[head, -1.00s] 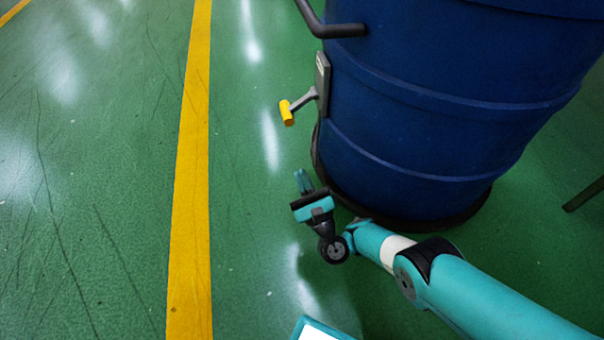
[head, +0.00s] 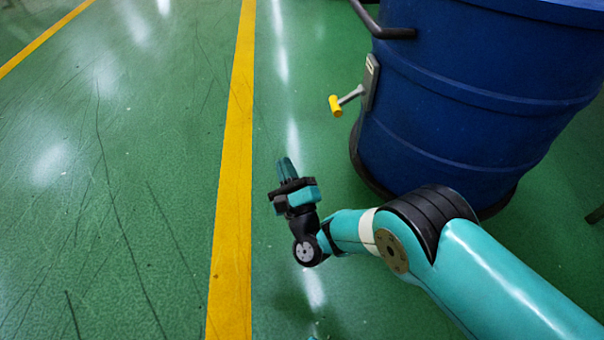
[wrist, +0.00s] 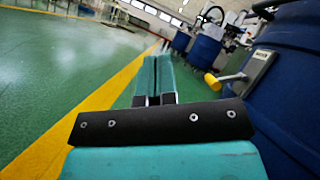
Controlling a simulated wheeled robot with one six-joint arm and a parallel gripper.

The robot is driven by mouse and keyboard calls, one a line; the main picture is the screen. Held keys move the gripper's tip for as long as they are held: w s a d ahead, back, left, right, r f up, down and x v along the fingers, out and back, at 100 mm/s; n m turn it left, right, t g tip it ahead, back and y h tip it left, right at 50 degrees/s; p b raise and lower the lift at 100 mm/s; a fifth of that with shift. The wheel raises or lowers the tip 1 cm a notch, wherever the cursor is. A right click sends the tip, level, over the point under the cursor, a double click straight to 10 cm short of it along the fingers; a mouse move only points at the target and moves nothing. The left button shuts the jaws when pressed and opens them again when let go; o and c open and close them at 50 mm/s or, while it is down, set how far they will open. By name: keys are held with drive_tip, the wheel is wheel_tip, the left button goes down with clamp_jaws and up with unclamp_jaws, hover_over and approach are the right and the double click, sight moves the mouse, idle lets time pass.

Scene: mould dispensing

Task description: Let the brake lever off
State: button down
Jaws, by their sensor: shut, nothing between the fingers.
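The brake lever (head: 349,97) is a short grey arm with a yellow grip, sticking out to the left from a grey plate (head: 371,82) on the side of a blue drum (head: 470,110). It also shows in the wrist view (wrist: 225,79), right of my fingers. My gripper (head: 287,168) is shut and empty. In the head view it is left of and nearer than the lever, clear of it. In the wrist view the two teal fingers (wrist: 153,75) lie together, pointing along the floor, with the lever apart from them.
A dark bent handle (head: 390,32) juts from the drum above the lever. Green floor with a yellow line (head: 232,170) lies open to the left. More blue drums (wrist: 204,50) and machinery stand far off in the wrist view.

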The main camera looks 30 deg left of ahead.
drive_tip(key=w+d+r+n+g+y, duration=0.2)
drive_tip(key=w+n+g, duration=0.35)
drive_tip(key=w, duration=0.25)
drive_tip(key=w+d+r+n+g+h+p, duration=0.1)
drive_tip(key=w+r+n+g+h+p, duration=0.25)
drive_tip(key=r+n, duration=0.9)
drive_tip(key=s+d+r+n+g+h+p, duration=0.1)
drive_tip(key=d+r, duration=0.3)
drive_tip(key=r, duration=0.3)
drive_tip(key=d+r+n+g+h, duration=0.1)
drive_tip(key=d+r+g, duration=0.1)
drive_tip(key=d+r, duration=0.3)
drive_tip(key=s+d+r+n+h+p, duration=0.1)
drive_tip(key=s+d+r+n+h, duration=0.2)
drive_tip(key=s+d, duration=0.45)
drive_tip(key=s+d+r+n+h+p, duration=0.15)
drive_tip(key=s+d+r+h, duration=0.3)
drive_tip(key=d, duration=0.55)
drive_tip(key=s+d+g+h+p, duration=0.1)
drive_tip(key=s+d+g+h, duration=0.1)
drive_tip(key=s+d, duration=1.1)
drive_tip(key=shift+s+f+h+p, duration=0.25)
drive_tip(key=shift+s+h+p, duration=0.1)
drive_tip(key=shift+h, duration=0.35)
drive_tip(key=shift+d+n, duration=0.15)
drive_tip(key=shift+n, duration=0.1)
